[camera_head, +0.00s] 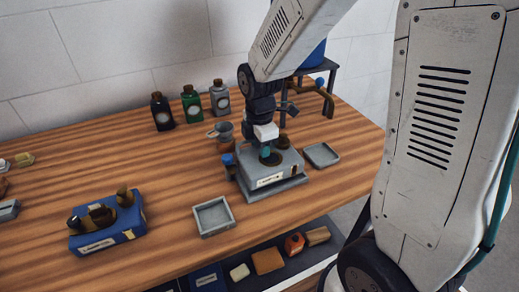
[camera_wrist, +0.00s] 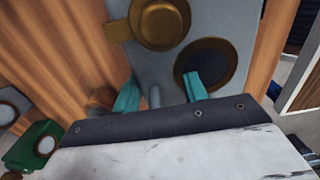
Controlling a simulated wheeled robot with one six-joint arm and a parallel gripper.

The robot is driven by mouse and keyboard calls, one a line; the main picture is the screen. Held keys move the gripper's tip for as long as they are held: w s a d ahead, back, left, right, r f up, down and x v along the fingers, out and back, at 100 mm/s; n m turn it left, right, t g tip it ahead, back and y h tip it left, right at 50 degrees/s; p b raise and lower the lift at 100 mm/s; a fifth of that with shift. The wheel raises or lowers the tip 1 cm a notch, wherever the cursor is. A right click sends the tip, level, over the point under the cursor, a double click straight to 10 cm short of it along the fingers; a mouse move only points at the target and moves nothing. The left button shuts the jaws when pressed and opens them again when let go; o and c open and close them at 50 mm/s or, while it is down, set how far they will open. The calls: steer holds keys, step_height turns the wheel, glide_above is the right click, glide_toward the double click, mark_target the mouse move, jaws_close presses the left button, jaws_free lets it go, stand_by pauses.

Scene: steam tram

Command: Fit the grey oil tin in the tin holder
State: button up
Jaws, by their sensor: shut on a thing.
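A grey tin (camera_head: 220,99) with a brass cap and round pale label stands upright at the back of the bench, apart from my gripper. My gripper (camera_head: 266,155) is low over a grey, labelled block (camera_head: 278,186) with brass-ringed round fittings. In the wrist view its teal fingers (camera_wrist: 160,92) are shut on a narrow grey piece (camera_wrist: 155,97), mostly hidden by my wrist. The block's dark round opening (camera_wrist: 207,62) lies by the right finger and a brass knob (camera_wrist: 160,22) beyond. I cannot tell which fixture is the tin holder.
A green tin (camera_head: 191,104) and a black tin (camera_head: 162,112) stand beside the grey one. A blue block (camera_head: 108,240) with several fittings is at front left. Square trays lie in front (camera_head: 213,217) and at right (camera_head: 322,155). A small cup (camera_head: 223,132) stands close behind the grey block.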

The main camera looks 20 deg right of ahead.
steer(key=shift+f, duration=0.95)
stand_by(1.1)
steer(key=o, duration=1.3)
steer(key=shift+r, duration=3.9)
